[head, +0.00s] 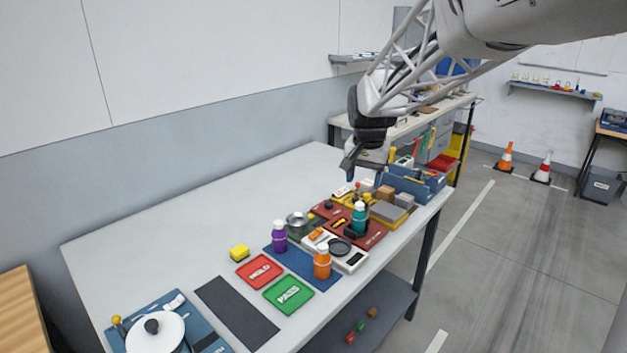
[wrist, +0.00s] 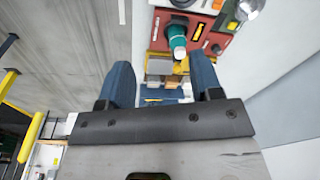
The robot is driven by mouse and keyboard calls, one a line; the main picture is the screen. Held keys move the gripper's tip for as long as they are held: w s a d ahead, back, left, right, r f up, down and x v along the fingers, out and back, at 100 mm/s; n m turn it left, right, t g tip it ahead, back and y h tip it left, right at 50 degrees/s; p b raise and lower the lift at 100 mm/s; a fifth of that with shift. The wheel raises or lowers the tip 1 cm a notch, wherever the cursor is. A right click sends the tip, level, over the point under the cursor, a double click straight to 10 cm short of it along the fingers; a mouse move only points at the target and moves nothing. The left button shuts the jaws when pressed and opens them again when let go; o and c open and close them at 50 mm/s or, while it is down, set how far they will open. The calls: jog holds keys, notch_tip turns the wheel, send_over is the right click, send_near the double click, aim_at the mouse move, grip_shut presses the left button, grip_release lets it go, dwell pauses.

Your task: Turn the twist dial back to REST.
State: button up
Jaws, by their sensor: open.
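I cannot surely tell which part is the twist dial, and no REST mark is readable. A dark round part (head: 340,247) sits on a white panel (head: 352,262) with an orange switch, near the middle of the table. A small dark knob (head: 328,205) is on the dark red board (head: 375,236) behind it.
Red (head: 262,271) and green (head: 288,294) trays lie in front. A blue bin (head: 412,184) is at the far right end. The table's left side is clear.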

jog(key=w+a+f+m, duration=0.1)
jog(key=w+f, duration=0.2)
jog(key=w, duration=0.5)
jog(key=w+a+f+m, duration=0.15)
jog(key=w+f, duration=0.25)
jog(key=w, duration=0.4)
jog(key=m+g, duration=0.1)
jog(key=m, duration=0.1)
send_over(329, 202)
jog(key=shift+n, duration=0.25)
notch_tip(329, 202, down, 11)
jog(key=shift+s+f, duration=0.1)
jog(key=shift+f, duration=3.9)
jog(key=c, duration=0.9)
